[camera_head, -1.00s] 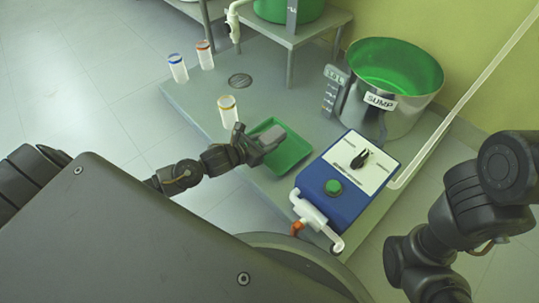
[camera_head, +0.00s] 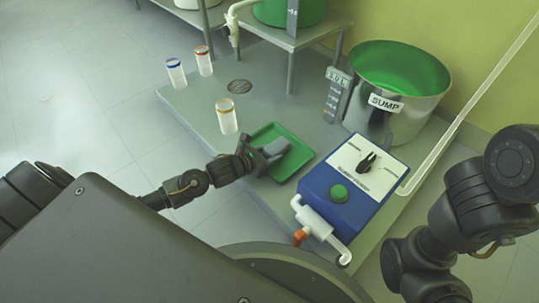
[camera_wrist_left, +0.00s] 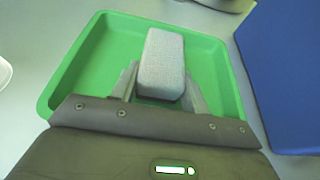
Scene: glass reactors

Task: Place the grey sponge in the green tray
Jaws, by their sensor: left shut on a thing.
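The grey sponge (camera_wrist_left: 164,62) is between the two fingers of my left gripper (camera_wrist_left: 160,88) in the left wrist view. The sponge also shows in the head view (camera_head: 275,147). The left gripper (camera_head: 268,152) is shut on it, over the green tray (camera_head: 287,171). In the left wrist view the green tray (camera_wrist_left: 72,78) surrounds the sponge on the visible sides. I cannot tell whether the sponge touches the tray floor. Of my right arm, only links show at the right of the head view; its fingers are not visible.
A blue control box (camera_head: 352,185) with a green button and black knob stands right of the tray. A yellow-ringed vial (camera_head: 228,119) stands left of it. Blue-capped (camera_head: 177,75) and red-capped (camera_head: 204,63) vials stand farther back. The steel sump (camera_head: 395,92) is behind right.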

